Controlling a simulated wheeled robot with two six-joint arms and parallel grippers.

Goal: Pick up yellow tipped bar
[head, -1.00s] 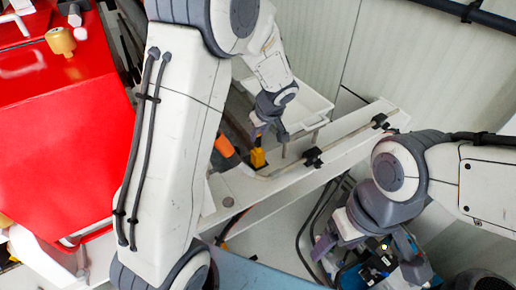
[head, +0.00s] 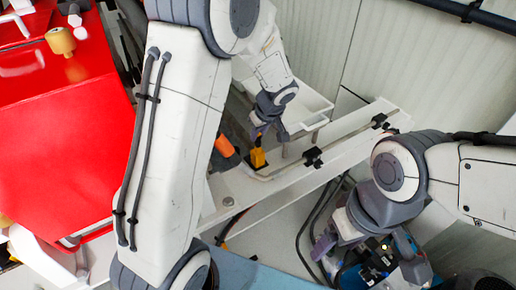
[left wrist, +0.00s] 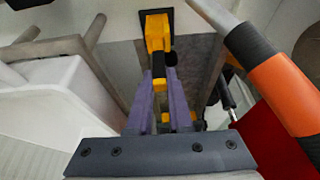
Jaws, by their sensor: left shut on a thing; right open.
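The yellow part (head: 258,158) of the bar shows in the head view just below my left gripper (head: 262,138), above the white beam. In the left wrist view the yellow piece (left wrist: 157,35) has a black end against a pale surface. My left gripper's purple fingers (left wrist: 160,85) are closed around its near part, with more yellow visible between them. How much of the bar lies behind the fingers is hidden. My right gripper (head: 365,248) is open at the lower right, apart from the bar, above dark equipment.
An orange and black handle (head: 226,146) lies close left of the bar; its orange grip (left wrist: 285,95) is large in the wrist view. A white tray (head: 308,105) stands behind. The white beam (head: 340,145) runs alongside, and a red housing (head: 65,120) fills the left.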

